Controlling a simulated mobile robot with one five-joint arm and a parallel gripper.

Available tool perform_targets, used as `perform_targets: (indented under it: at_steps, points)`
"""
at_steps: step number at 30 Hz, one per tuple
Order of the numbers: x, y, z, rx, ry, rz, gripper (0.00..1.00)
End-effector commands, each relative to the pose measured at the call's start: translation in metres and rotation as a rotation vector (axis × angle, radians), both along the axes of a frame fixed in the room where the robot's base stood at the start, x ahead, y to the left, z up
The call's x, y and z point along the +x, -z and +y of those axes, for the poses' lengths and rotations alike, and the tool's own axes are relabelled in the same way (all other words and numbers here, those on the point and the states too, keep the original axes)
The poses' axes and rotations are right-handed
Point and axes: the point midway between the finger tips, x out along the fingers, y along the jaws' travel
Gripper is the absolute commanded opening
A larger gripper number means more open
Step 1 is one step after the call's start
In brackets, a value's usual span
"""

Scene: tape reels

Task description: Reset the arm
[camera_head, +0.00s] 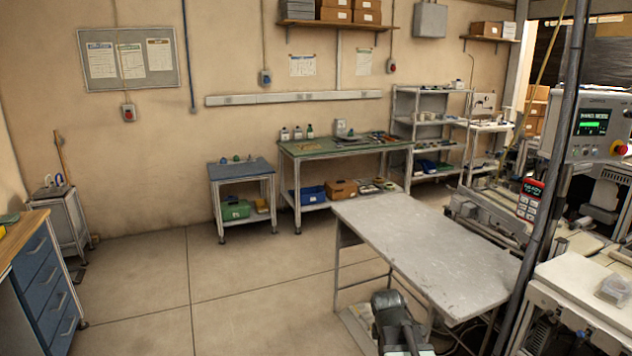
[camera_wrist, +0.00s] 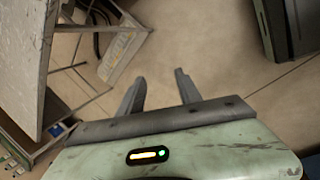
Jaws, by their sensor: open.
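My gripper shows in the wrist view (camera_wrist: 160,90) with its two grey fingers spread apart. Nothing is between the fingers; bare floor shows beyond them. In the head view a dark part of my arm (camera_head: 393,318) stands at the bottom, beside the front edge of the grey metal table (camera_head: 430,245). The fingertips cannot be made out in the head view. No tape reel can be made out clearly in either view.
The table's edge also shows at the left of the wrist view (camera_wrist: 22,60). A blue drawer cabinet (camera_head: 50,275) stands at the left. A green-topped workbench (camera_head: 345,146) and a small blue-topped table (camera_head: 240,169) stand by the wall. The floor at centre left is clear.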

Motion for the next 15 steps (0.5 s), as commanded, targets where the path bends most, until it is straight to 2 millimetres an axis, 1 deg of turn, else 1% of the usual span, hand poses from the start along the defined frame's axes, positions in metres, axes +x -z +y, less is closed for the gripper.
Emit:
perform_targets:
  at_steps: [1,2,3,6,9,10,12,15]
  points:
    - [-0.023,0.005,0.019,0.086,0.161,0.018,0.41]
    - [-0.035,0.007,0.027,0.137,0.273,0.031,0.41]
    - [-0.049,0.009,0.034,0.195,0.428,0.050,0.41]
    - [-0.077,0.013,0.047,0.296,0.787,0.098,0.41]
    - [-0.091,0.014,0.055,0.338,1.062,0.126,0.41]
    - [-0.093,0.014,0.055,0.342,1.124,0.128,0.41]
    - [-0.096,0.014,0.055,0.345,1.230,0.125,0.41]
    - [-0.097,0.014,0.054,0.350,1.299,0.115,0.41]
